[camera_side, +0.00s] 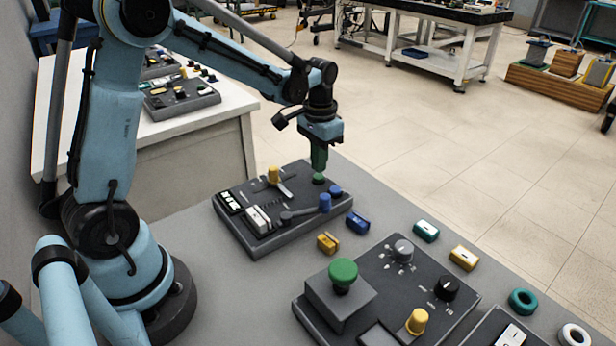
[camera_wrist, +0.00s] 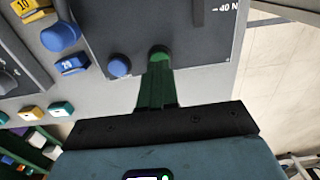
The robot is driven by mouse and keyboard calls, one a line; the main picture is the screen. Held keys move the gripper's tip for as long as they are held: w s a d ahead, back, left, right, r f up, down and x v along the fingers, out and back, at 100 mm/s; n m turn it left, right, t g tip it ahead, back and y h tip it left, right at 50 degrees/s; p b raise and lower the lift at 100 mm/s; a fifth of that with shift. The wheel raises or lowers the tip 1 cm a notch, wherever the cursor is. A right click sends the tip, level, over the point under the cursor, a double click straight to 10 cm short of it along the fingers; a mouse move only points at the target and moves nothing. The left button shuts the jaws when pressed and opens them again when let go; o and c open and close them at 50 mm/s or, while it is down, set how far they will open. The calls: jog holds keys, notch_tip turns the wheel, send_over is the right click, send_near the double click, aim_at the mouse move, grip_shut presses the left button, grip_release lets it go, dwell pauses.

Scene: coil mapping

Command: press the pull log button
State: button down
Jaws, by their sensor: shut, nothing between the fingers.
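My gripper (camera_side: 319,168) points down with its green fingers shut, over the far corner of a dark control box (camera_side: 262,238). Its tips are at a small green button (camera_side: 319,179) on that box; I cannot tell whether they touch it or whether it is pressed. In the wrist view, the green button (camera_wrist: 158,52) shows just beyond the shut fingers (camera_wrist: 157,80), which partly cover it. A blue button (camera_wrist: 119,66) sits beside it. I can read no label naming a pull log button.
The same box carries a yellow knob (camera_side: 273,174) and a blue knob (camera_side: 325,203). A nearer panel holds a large green mushroom button (camera_side: 343,271). Small blue (camera_side: 357,222) and yellow (camera_side: 327,243) blocks lie between the boxes.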

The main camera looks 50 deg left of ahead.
aim_at(318, 176)
jog(key=shift+f, duration=0.15)
jog(key=shift+f, duration=0.35)
jog(key=shift+f, duration=0.45)
dwell(0.4)
jog(key=shift+r, duration=3.25)
